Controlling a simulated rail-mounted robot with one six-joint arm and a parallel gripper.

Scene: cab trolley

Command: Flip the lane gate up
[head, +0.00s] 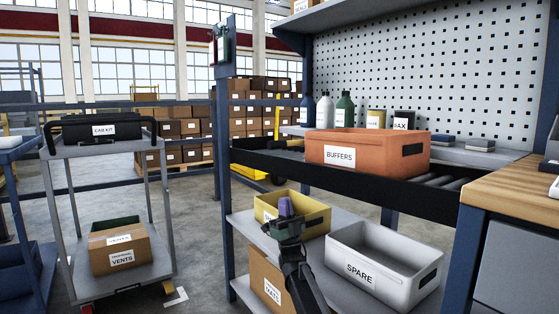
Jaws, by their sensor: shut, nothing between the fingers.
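An orange bin labelled BUFFERS (338,155) sits on the lane. I cannot clearly pick out the lane gate. A small bracket with red and green parts (222,45) is fixed high on the blue post left of the lane.
A wooden bench (510,185) is at right. A grey trolley (58,205) with a CAB KIT case (100,129) stands left. Floor between trolley and rack is mostly clear.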

